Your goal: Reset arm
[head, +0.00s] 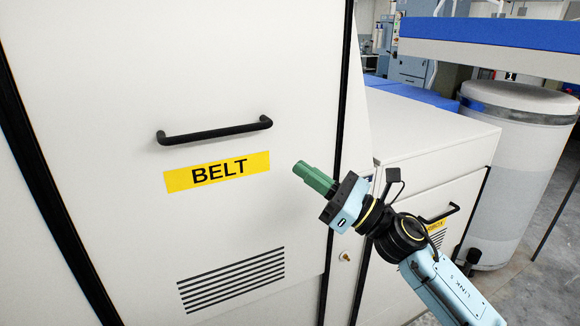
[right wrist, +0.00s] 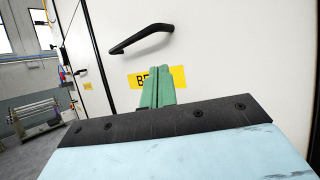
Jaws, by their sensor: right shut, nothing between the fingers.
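My right gripper (head: 312,177) has green fingers that are shut with nothing between them. It is in front of the large white cabinet door (head: 110,90), to the right of and near the height of the yellow BELT label (head: 217,171). In the right wrist view the green fingers (right wrist: 158,92) cover part of the label (right wrist: 178,76). The black door handle (head: 214,131) is above the label and apart from the fingers; it also shows in the right wrist view (right wrist: 140,38). My left gripper is in neither view.
A lower white cabinet (head: 400,180) with its own handle and yellow label stands at the right, partly behind my right arm. Beyond it stands a white cylindrical can (head: 510,170). Vent slots (head: 231,282) are low on the BELT door. Grey floor shows at far right.

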